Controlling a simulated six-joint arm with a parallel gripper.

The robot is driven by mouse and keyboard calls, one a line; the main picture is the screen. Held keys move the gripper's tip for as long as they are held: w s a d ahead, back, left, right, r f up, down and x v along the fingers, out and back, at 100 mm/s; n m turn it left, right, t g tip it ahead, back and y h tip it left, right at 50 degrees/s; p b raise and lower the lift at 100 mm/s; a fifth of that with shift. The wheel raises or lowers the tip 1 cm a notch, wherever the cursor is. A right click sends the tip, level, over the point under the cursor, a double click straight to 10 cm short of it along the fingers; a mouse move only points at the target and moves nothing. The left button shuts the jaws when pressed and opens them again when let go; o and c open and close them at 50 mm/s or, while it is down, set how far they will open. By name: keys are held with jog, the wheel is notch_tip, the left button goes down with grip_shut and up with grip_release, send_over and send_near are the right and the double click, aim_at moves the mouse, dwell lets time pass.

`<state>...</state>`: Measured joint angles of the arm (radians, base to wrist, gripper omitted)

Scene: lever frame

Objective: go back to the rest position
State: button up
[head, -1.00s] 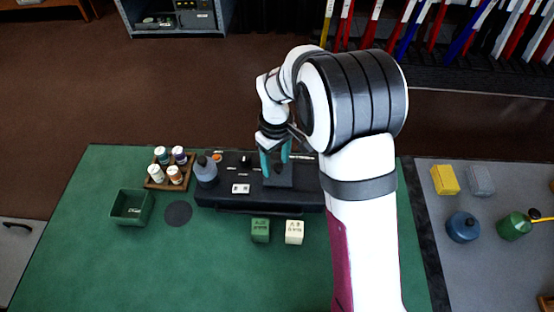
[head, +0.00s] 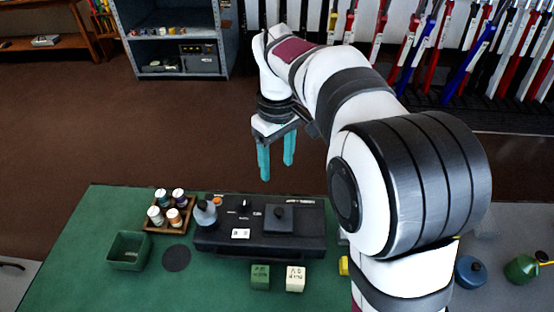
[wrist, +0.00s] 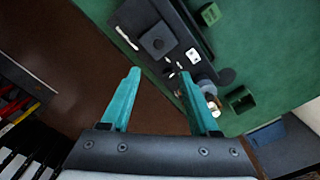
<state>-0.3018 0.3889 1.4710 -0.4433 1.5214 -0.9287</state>
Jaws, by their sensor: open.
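My gripper (head: 276,163) is open and empty, its two teal fingers pointing down. In the head view it hangs in the air above and behind the black device (head: 262,245) on the green table (head: 60,270). It is apart from everything. In the wrist view the open gripper (wrist: 155,100) has nothing between its fingers, and the black device (wrist: 140,22) shows beyond them.
A green block (head: 260,277) and a cream block (head: 295,279) sit in front. Grey shelving (head: 175,40) stands behind.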

dwell(0.3)
jog(key=s+d+r+m, duration=0.2)
jog(key=s+d+m, duration=0.5)
jog(key=s, duration=0.5)
jog(key=s+d+f+m+y, duration=0.1)
jog(key=s+f+m, duration=0.1)
jog(key=s, duration=0.5)
jog(key=s+d+f+m, duration=0.1)
jog(key=s+f+m, duration=0.2)
jog(key=s+m, duration=0.2)
jog(key=s, duration=0.3)
jog(key=shift+m+y, duration=0.3)
jog(key=shift+y, duration=0.1)
jog(key=shift+f, duration=0.1)
